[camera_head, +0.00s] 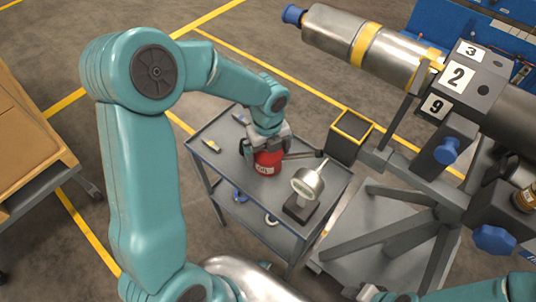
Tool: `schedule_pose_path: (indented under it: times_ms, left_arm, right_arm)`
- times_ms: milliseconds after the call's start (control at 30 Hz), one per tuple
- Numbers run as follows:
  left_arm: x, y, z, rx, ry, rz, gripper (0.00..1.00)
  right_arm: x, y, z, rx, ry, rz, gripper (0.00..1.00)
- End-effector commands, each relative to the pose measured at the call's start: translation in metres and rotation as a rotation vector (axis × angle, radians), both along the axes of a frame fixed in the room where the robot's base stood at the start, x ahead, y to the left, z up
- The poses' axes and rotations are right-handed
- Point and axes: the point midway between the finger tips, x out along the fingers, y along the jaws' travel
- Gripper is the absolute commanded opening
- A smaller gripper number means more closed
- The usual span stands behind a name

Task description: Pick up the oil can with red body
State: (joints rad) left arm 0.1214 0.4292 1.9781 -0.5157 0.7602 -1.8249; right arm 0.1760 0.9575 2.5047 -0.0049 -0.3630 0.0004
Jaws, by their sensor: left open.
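The oil can with the red body (267,168) stands on the grey top of a small cart (228,165). A pale label shows on its front, and its upper part is hidden by my gripper. My left gripper (264,150) reaches down over the can from above, with its dark fingers spread to either side of the can's top. The gripper is open; I cannot tell whether the fingers touch the can. My right arm shows only at the bottom right edge, and its jaws cannot be made out.
A small tool (210,146) lies at the left. A yellow-rimmed dark bin (352,127) is behind. The rotor stand (400,195) fills the right; a brown-topped table (25,140) is left.

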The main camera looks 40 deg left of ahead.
Motion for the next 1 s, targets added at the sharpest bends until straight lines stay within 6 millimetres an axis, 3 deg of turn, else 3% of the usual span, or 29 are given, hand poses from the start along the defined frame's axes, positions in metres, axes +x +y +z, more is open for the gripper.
schedule_pose_path:
  times_ms: [300,467,500,767,1000]
  left_arm:
    - [0.001,0.0,-0.007,0.0,-0.001,0.0,0.97]
    - [0.001,0.0,-0.007,0.0,-0.001,0.0,0.45]
    - [0.001,0.0,-0.007,0.0,-0.002,0.0,0.43]
    - [0.001,0.0,-0.005,0.0,-0.002,0.0,0.42]
    - [0.002,0.0,0.025,0.001,-0.007,0.001,0.42]
  right_arm:
    - [0.0,0.0,-0.001,0.0,0.0,0.0,0.43]
    - [0.0,0.0,-0.001,0.0,0.0,0.0,0.43]
    - [0.0,0.0,-0.001,0.0,0.0,0.0,0.43]
    - [0.0,0.0,0.0,0.0,0.0,0.0,0.43]
    - [0.0,0.0,0.005,0.0,0.0,0.0,0.43]
